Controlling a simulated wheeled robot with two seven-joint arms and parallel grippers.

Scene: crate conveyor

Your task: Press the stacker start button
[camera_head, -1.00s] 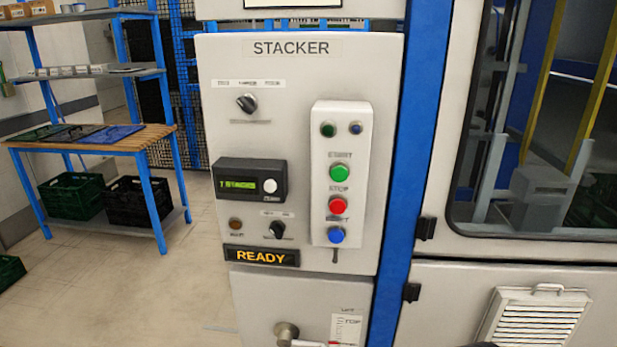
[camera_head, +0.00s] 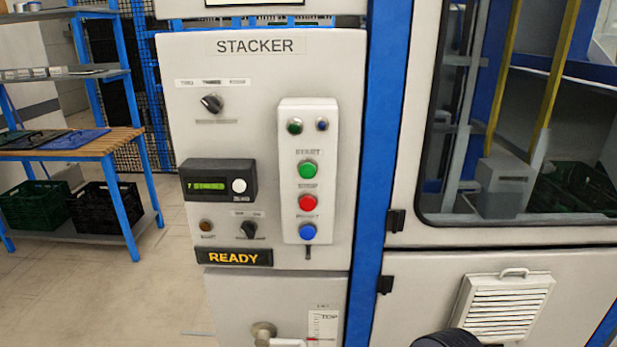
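The stacker panel (camera_head: 180,115) stands upright in the middle of the view, labelled STACKER at its top. A raised white button box (camera_head: 291,131) on its right side carries the green start button (camera_head: 308,169), with a red stop button (camera_head: 307,202) and a blue button (camera_head: 307,232) below it. An amber READY sign (camera_head: 233,257) is at the lower left of the panel. A dark rounded part of my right arm shows at the bottom edge, right of the panel. Neither gripper's fingers are in view, and nothing touches the buttons.
A small display (camera_head: 218,180) and rotary switches are left of the buttons. A blue post (camera_head: 383,130) and a windowed machine enclosure (camera_head: 432,234) with a vent (camera_head: 507,307) are on the right. A shelf table (camera_head: 72,151) with crates stands at the left. Floor is open between table and panel.

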